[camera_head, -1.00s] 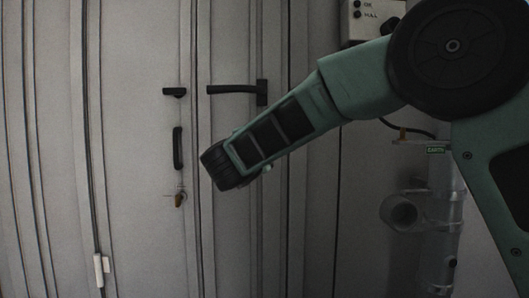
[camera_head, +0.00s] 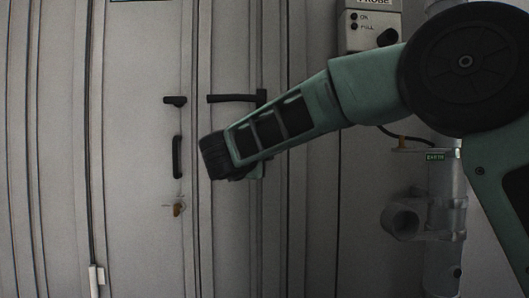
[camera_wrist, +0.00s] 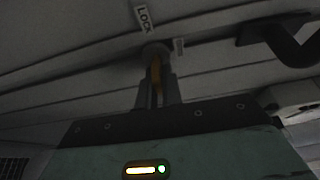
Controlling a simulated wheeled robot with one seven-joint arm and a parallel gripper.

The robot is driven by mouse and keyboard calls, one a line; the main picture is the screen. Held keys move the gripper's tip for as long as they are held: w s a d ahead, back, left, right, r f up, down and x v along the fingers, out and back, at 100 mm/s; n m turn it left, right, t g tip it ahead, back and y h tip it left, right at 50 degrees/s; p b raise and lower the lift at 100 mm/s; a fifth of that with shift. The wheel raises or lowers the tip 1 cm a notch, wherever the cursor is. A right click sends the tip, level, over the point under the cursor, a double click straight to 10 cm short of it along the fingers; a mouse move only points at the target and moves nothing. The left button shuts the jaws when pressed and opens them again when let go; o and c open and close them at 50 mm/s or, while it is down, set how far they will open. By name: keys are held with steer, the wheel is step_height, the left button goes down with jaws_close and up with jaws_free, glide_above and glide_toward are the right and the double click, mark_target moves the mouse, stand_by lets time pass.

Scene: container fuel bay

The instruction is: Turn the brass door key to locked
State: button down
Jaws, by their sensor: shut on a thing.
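In the wrist view, a brass key (camera_wrist: 156,68) stands between the fingertips of my gripper (camera_wrist: 155,92). The gripper is shut on it. A white label reading LOCK (camera_wrist: 144,17) is on the surface just above the key, and a smaller label (camera_wrist: 180,47) is to its right, its writing too small to read. In the head view, my forearm covers my gripper's fingers. A small brass-coloured piece (camera_head: 179,209) shows on the grey door (camera_head: 140,150) to the left of my arm; I cannot tell whether it is the same key.
A black lever handle (camera_head: 232,98) is above my forearm, and a black pull (camera_head: 177,157) is left of it. A dark curved handle (camera_wrist: 292,42) is at the upper right of the wrist view. A probe box (camera_head: 368,25) and a grey pipe fitting (camera_head: 405,220) are on the right.

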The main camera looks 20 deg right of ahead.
steer(key=shift+a+r, duration=0.15)
steer(key=shift+r, duration=0.1)
steer(key=c, duration=1.6)
jaws_free()
steer(key=shift+o, duration=0.2)
steer(key=shift+f, duration=0.1)
steer(key=shift+s, duration=0.1)
steer(key=v, duration=1.7)
steer(key=shift+s, duration=0.1)
